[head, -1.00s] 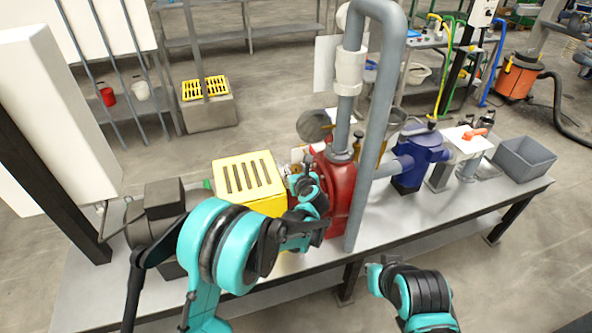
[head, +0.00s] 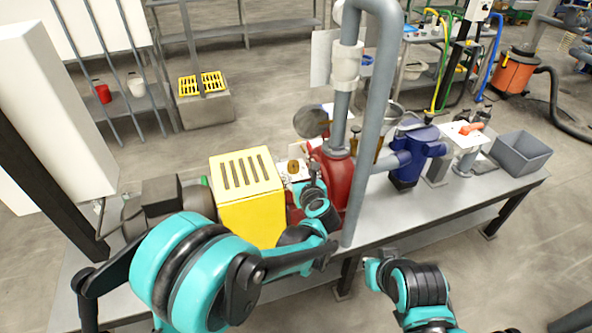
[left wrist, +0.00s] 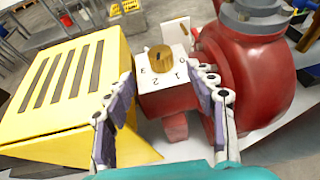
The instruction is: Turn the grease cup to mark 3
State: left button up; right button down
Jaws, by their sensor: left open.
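The grease cup is a round brass cap (left wrist: 160,58) on a white plate (left wrist: 148,77) above a red block. The plate carries the marks 0, 1, 2 and 3. The cap also shows in the head view (head: 293,166), between the yellow guard and the red pump. I cannot tell which mark the cap points at. My left gripper (left wrist: 165,80) is open in the left wrist view, one finger on each side of the block, on the near side of the cap. In the head view it (head: 309,172) is just right of the cap. My right gripper's fingers cannot be made out.
The slotted yellow guard (head: 247,190) stands close on the left. The red pump casing (left wrist: 250,75) is close on the right. A tall grey pipe (head: 371,130) rises beside it. A blue unit (head: 417,152) and a grey bin (head: 521,155) stand farther right on the bench.

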pick_arm(q)
jog(key=shift+v, duration=1.05)
